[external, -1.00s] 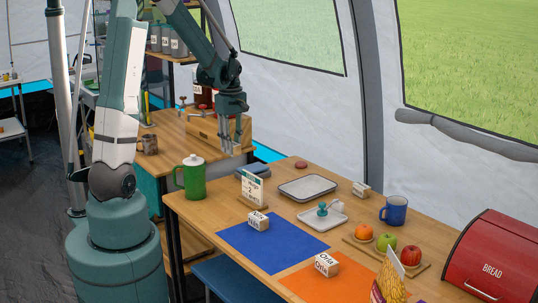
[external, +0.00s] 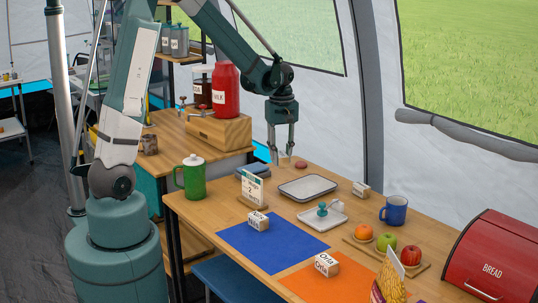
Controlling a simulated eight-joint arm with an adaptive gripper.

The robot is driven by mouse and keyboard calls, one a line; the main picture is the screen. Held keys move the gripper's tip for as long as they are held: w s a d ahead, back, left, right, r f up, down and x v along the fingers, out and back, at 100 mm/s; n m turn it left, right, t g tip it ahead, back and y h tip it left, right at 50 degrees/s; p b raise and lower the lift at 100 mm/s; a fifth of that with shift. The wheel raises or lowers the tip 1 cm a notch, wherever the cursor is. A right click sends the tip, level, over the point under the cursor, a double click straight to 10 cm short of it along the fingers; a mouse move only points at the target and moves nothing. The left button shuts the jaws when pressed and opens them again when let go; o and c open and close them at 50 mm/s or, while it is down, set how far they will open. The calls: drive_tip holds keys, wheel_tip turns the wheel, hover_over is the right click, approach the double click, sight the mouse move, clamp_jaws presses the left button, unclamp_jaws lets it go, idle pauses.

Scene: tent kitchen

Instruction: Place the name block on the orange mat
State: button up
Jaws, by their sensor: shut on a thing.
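The orange mat (external: 332,287) lies at the front of the table, partly cut off by the lower picture edge. A pale block lettered "Orla" (external: 327,264) sits on its upper part. Another lettered name block (external: 258,220) sits on the blue mat (external: 273,246), and a third pale block (external: 361,189) stands at the back near the blue mug.
The metal tray (external: 285,195), a white dish with a teal stamp-like item (external: 323,210), a card stand (external: 252,189), a green pot (external: 190,178), a blue mug (external: 394,210), a fruit board (external: 358,248) and a red bread bin (external: 492,262) crowd the table. The blue mat's right part is clear.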

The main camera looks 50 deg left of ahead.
drive_tip(key=d+m, duration=0.7)
drive_tip(key=d, duration=2.5)
drive_tip(key=s+d+m, duration=0.3)
drive_tip(key=s+d, duration=0.4)
drive_tip(key=d, duration=0.6)
drive_tip(key=s+d+m, duration=0.3)
drive_tip(key=s+d, duration=0.3)
drive_tip(key=d, duration=0.6)
drive_tip(key=shift+s+d+f+p, duration=0.1)
drive_tip(key=shift+s+f+p, duration=0.1)
drive_tip(key=shift+f, duration=1.1)
drive_tip(key=shift+s+d+f+p, duration=0.1)
drive_tip(key=shift+f+p, duration=0.1)
drive_tip(key=shift+f, duration=1.05)
drive_tip(key=shift+f+b, duration=0.7)
drive_tip(key=shift+f, duration=2.4)
